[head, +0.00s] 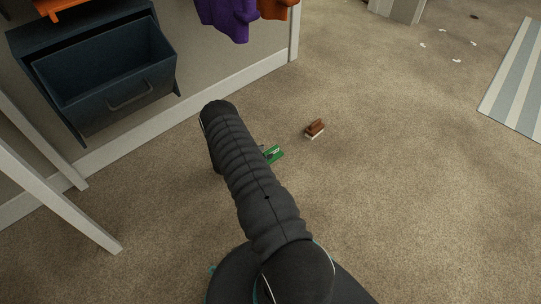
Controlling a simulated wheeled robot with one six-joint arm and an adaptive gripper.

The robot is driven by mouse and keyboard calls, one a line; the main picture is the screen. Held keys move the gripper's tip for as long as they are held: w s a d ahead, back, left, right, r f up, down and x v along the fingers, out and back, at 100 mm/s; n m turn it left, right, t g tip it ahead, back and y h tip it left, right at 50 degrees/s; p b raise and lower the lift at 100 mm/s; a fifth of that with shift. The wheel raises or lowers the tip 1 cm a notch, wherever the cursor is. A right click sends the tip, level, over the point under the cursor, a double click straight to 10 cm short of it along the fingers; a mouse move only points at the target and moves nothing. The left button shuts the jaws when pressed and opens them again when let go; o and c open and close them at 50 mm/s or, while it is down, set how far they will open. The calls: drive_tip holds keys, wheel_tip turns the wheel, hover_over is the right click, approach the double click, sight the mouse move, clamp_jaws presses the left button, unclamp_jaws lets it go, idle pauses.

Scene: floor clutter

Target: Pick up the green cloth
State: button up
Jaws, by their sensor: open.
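A small green item (274,153) with pale markings lies on the carpet, just right of my arm in the head view. My arm hides part of it, and it is too small to tell whether it is the green cloth. No other green thing on the floor shows. My black, ribbed arm crosses the middle of the view from the bottom. My gripper does not show in this view, so its place relative to the green item cannot be told.
A brown brush with pale bristles (315,128) lies right of the green item. A dark cabinet with an open drawer (125,92) stands upper left, near white legs (70,200). White scraps (446,43) and a striped rug (515,85) are at upper right. Carpet at lower right is clear.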

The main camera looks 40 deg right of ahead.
sight(267, 151)
drive_tip(key=x, duration=0.4)
drive_tip(key=shift+s+d, duration=0.2)
drive_tip(key=shift+d, duration=0.2)
clamp_jaws()
